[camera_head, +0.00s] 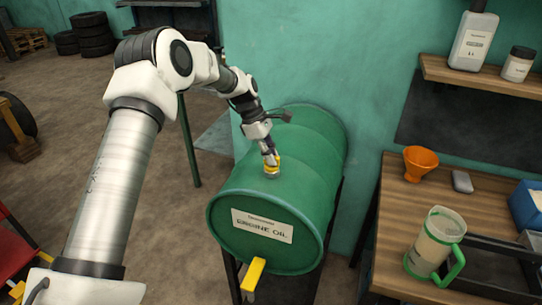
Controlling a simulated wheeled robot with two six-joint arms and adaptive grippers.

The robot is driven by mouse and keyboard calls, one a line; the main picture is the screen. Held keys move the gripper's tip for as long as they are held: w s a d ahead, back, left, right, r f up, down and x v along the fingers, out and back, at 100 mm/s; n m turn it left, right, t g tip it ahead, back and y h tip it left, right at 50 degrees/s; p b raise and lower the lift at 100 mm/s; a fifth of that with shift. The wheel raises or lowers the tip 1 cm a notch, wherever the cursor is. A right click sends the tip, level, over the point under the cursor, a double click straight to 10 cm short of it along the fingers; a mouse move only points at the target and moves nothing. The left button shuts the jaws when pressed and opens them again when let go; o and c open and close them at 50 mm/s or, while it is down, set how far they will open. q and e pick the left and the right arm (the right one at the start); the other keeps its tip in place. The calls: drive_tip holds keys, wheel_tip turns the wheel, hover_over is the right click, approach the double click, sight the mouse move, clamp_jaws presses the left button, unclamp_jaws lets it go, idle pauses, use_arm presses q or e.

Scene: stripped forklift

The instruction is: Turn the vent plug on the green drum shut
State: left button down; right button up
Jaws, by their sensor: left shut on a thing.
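The green drum (310,190) lies on its side on a dark stand, with an "ENGINE OIL" label on its front end. The vent plug (272,169), a small yellow piece with a pale base, sits on top of the drum near its front. My left gripper (271,158) reaches down from above and is shut on the vent plug. The fingers partly cover the plug, and how far it is turned cannot be told. A yellow tap (253,275) sticks out low on the drum's front end. My right gripper is not in view.
A wooden bench (392,235) right of the drum holds an orange funnel (420,161), a jug with a green handle (436,240) and a dark tray. A shelf (490,82) with bottles is above. A green wall stands behind; open floor lies left.

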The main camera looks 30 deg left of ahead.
use_arm(q)
drive_tip(key=shift+s+d+f+m, duration=0.1)
drive_tip(key=shift+s+f+m, duration=0.05)
drive_tip(key=shift+f+m, duration=0.15)
drive_tip(key=m+g+p, duration=0.1)
drive_tip(key=m+p, duration=0.1)
drive_tip(key=m, duration=0.1)
drive_tip(key=shift+g, duration=0.3)
drive_tip(key=m+g+p, duration=0.1)
drive_tip(key=m, duration=0.2)
drive_tip(key=shift+m, duration=0.4)
drive_tip(key=m+g, duration=0.1)
drive_tip(key=m, duration=0.1)
drive_tip(key=m+g+y, duration=0.1)
drive_tip(key=m, duration=0.2)
drive_tip(key=shift+y, duration=0.3)
drive_tip(key=m, duration=0.2)
drive_tip(key=m+g+y, duration=0.1)
drive_tip(key=m, duration=0.2)
drive_tip(key=shift+y, duration=0.3)
drive_tip(key=shift+m, duration=0.4)
drive_tip(key=c, duration=1.2)
unclamp_jaws()
drive_tip(key=shift+w+r, duration=0.1)
drive_tip(key=shift+w, duration=0.1)
